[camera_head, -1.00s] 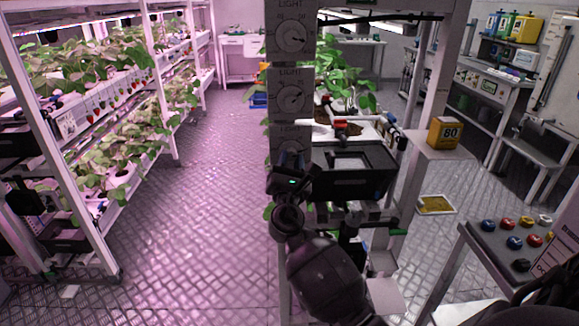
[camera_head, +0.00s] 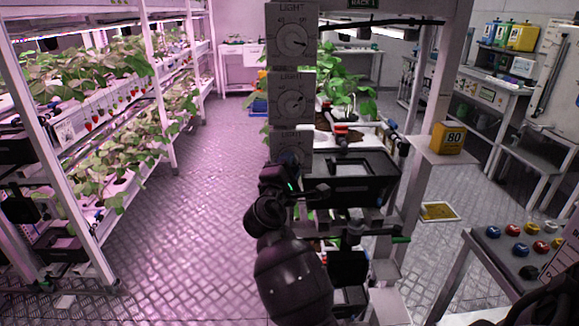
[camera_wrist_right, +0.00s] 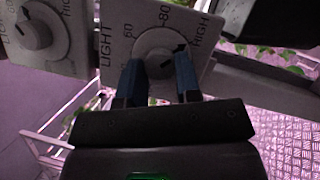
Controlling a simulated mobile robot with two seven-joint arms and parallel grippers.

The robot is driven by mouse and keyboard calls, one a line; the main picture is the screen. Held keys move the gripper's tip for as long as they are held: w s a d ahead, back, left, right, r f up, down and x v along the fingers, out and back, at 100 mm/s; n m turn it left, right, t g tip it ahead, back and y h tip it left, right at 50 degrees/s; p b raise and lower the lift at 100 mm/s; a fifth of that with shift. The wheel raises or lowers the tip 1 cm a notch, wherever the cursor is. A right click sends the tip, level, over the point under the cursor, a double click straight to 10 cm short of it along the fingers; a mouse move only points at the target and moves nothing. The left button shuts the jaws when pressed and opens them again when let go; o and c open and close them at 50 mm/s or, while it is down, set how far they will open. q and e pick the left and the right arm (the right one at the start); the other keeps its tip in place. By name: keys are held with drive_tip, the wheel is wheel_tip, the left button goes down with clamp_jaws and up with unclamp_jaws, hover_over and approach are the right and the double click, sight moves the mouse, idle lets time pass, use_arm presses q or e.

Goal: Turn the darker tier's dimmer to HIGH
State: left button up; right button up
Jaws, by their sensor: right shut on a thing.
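Three grey LIGHT dimmer panels are stacked on the post in the head view: the top panel (camera_head: 291,14), the middle panel (camera_head: 278,80) and the lowest panel (camera_head: 290,136). My right gripper (camera_head: 290,178) is at the lowest panel and hides much of its dial. In the right wrist view, my right gripper (camera_wrist_right: 158,74) has a blue-grey finger on each side of the round grey dimmer knob (camera_wrist_right: 156,45) and is shut on it. The knob's dark pointer mark lies between 80 and HIGH. Another dimmer knob (camera_wrist_right: 33,35) shows at the left. My left gripper is out of view.
A black tray (camera_head: 345,190) and leafy plants (camera_head: 345,85) stand just right of the post. Planted racks (camera_head: 110,150) line the left side. A table with coloured knobs (camera_head: 478,245) is at lower right. The aisle floor (camera_head: 180,220) is clear.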

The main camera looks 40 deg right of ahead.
drive_tip(key=shift+r+m+g, duration=0.15)
drive_tip(key=shift+m+g, duration=0.15)
drive_tip(key=shift+m, duration=0.3)
drive_tip(key=o, duration=0.9)
drive_tip(key=shift+o, duration=0.2)
